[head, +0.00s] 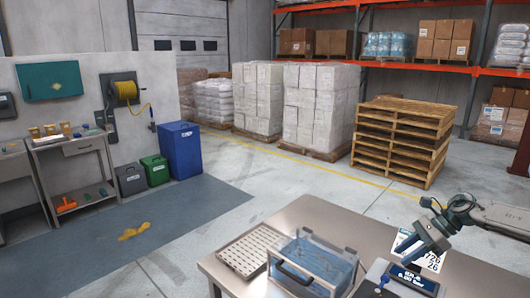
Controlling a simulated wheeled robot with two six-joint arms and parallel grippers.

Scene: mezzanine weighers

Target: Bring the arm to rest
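My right arm comes in from the right edge, above a steel table (455,272). Its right gripper (408,260) angles down and to the left, close above or in front of a scale-like device (397,281) with a blue and white front at the table's front edge. I cannot tell whether it touches the device. The fingers are too small and dark to show a gap or anything held. My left gripper is not in view.
A clear blue-tinted bin (314,264) and a pale slotted tray (246,251) stand on the table, left of the gripper. A printed card (405,242) is behind it. Stacked pallets (402,140) and wrapped loads stand farther back.

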